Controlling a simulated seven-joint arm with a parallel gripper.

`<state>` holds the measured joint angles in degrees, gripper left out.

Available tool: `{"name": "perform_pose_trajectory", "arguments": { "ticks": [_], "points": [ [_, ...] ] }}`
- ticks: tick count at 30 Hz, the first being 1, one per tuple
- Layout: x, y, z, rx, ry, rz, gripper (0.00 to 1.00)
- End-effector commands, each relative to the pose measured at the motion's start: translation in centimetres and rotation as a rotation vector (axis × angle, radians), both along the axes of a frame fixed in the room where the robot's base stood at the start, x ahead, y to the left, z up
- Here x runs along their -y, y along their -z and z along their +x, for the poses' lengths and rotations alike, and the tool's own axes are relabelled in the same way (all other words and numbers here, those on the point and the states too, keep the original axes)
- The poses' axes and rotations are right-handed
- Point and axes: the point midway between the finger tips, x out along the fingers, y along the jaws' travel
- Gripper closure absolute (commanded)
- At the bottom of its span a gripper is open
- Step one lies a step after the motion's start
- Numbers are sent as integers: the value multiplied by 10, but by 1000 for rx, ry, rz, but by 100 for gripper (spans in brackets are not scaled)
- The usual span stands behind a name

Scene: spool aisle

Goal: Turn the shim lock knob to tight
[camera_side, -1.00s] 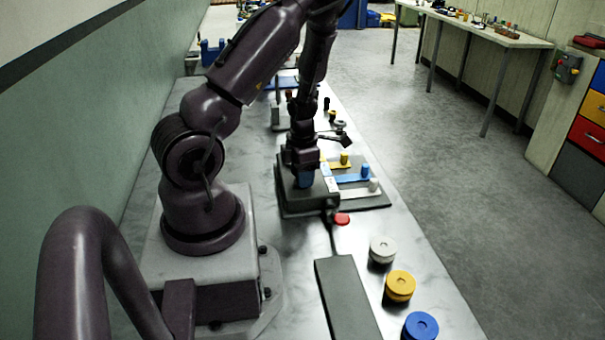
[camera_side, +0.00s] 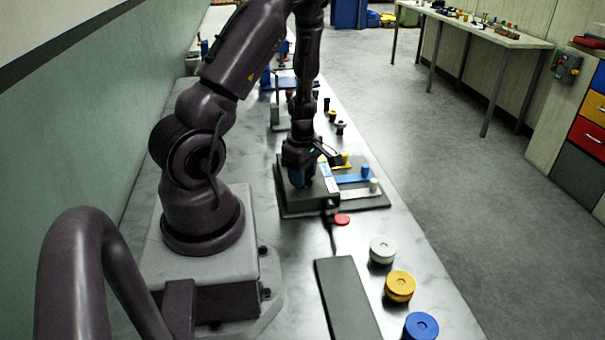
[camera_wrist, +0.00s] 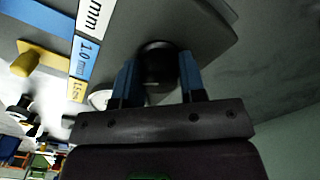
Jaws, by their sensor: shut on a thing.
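The shim lock knob (camera_wrist: 157,62) is a dark round knob, seen in the wrist view between the two blue fingers of my gripper (camera_wrist: 158,75). The fingers are shut on it from both sides. In the side view my gripper (camera_side: 302,180) points down onto the grey shim block (camera_side: 322,193), and the knob is hidden there behind the fingers. I cannot read which setting the knob points to.
Blue (camera_side: 352,178) and yellow shim strips with upright pegs stick out right of the block. A red disc (camera_side: 342,219) lies in front of it. White (camera_side: 382,250), yellow (camera_side: 400,286) and blue (camera_side: 421,326) spools stand nearer. A dark grey bar (camera_side: 345,300) lies left of them.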

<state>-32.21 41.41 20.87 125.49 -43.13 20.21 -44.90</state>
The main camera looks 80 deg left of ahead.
Motion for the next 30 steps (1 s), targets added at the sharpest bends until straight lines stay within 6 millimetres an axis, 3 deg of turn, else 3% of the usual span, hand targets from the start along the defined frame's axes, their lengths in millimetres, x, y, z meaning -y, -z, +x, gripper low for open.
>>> {"name": "perform_pose_trajectory", "arguments": {
  "ticks": [15,30],
  "points": [
    [-1,0,-1,-1,430,2,86],
    [-2,0,0,-2,589,2,86]
  ]
}}
